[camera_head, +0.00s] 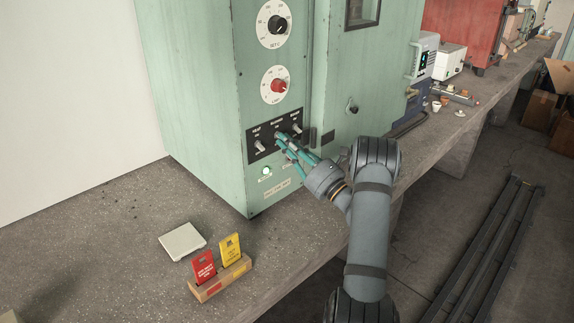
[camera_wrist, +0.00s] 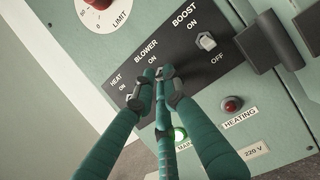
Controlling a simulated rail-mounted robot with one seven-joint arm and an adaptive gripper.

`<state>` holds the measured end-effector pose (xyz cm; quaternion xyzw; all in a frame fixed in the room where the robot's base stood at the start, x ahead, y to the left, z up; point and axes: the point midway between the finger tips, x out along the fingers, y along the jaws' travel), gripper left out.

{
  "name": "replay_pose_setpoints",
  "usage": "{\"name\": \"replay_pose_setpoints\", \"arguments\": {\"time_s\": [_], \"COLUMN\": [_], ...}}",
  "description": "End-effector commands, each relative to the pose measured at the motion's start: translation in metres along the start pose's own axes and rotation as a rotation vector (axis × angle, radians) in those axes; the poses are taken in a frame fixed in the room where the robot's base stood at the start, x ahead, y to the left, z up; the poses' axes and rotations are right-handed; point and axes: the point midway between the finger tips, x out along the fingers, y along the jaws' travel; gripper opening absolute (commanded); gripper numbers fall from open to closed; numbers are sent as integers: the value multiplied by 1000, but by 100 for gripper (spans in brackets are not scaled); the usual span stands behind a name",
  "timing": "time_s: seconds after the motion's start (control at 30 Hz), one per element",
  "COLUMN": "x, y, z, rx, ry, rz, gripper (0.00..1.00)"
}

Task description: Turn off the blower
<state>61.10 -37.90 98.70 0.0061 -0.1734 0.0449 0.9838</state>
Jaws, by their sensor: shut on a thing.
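The green cabinet (camera_head: 190,90) has a black switch panel (camera_wrist: 185,45) labelled HEAT, BLOWER and BOOST. My gripper (camera_head: 281,138) reaches the middle, BLOWER, position. In the wrist view my gripper (camera_wrist: 162,75) has its teal fingers closed together just below the BLOWER label, shut on the blower switch. The fingertips hide that switch, so I cannot tell its position. The heat switch (camera_head: 260,147) is to the left of my fingers. The boost switch (camera_wrist: 206,41) is to the right, clear of them.
A green lamp (camera_head: 266,171) is lit below the panel, and a red HEATING lamp (camera_wrist: 232,104) sits near it. Dials, including a red limit knob (camera_head: 279,86), are above. Red (camera_head: 203,267) and yellow (camera_head: 230,249) cards stand in a holder on the bench (camera_head: 120,245).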

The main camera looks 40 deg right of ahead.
Motion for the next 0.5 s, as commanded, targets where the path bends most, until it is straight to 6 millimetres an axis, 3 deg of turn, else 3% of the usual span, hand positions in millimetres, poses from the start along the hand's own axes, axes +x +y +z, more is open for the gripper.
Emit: {"name": "replay_pose_setpoints", "arguments": {"time_s": [0.03, 0.5], "x": [-5, -4], "y": [-2, -2], "z": [-14, -17], "rx": [-4, -2], "ry": [-42, -290], "rz": [-4, -5], "gripper": [0, 0]}}
